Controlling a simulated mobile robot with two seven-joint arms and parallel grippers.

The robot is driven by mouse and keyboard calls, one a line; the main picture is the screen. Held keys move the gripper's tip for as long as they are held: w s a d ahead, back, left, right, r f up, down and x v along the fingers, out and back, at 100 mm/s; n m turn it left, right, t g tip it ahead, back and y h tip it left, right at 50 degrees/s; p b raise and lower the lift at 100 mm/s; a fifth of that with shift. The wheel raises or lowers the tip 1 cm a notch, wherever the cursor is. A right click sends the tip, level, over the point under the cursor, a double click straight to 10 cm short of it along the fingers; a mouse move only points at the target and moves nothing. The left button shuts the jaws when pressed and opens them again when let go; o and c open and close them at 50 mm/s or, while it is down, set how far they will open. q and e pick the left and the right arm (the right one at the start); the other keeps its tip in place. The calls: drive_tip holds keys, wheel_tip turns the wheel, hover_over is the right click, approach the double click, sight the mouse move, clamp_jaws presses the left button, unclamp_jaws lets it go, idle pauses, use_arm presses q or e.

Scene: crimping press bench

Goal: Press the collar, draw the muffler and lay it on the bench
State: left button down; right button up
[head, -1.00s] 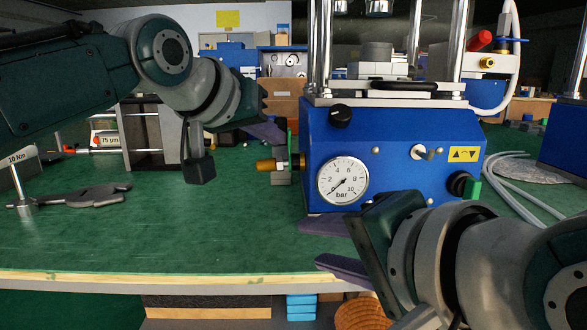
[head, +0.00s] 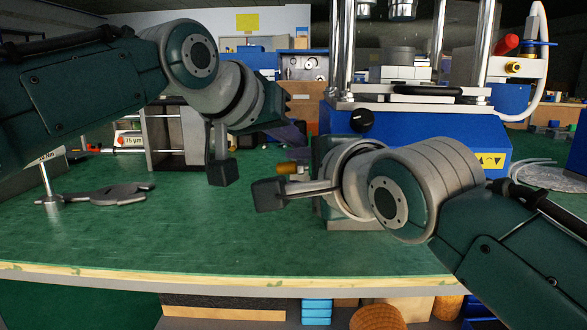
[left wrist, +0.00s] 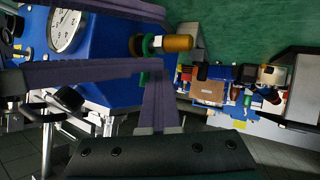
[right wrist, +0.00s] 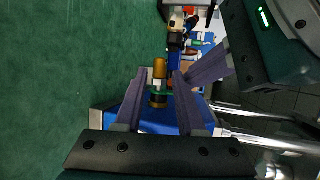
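The brass muffler (head: 287,168) sticks out of the left side of the blue press (head: 430,130). A green collar (left wrist: 148,46) sits at its base against a black ring. My left gripper (head: 296,134) is above them; its fingers look shut together and empty in the left wrist view (left wrist: 158,76). Their tips point towards the collar, and contact cannot be told. My right gripper (right wrist: 159,76) is open, with the muffler (right wrist: 159,69) between its fingers and gaps on both sides.
A grey tool (head: 120,194) lies at the left beside an upright metal post (head: 47,185). A black-framed stand (head: 175,140) is further back. Clear tubing lies right of the press.

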sight(285, 169)
drive_tip(key=shift+x, duration=1.85)
drive_tip(key=shift+c, duration=0.4)
clamp_jaws()
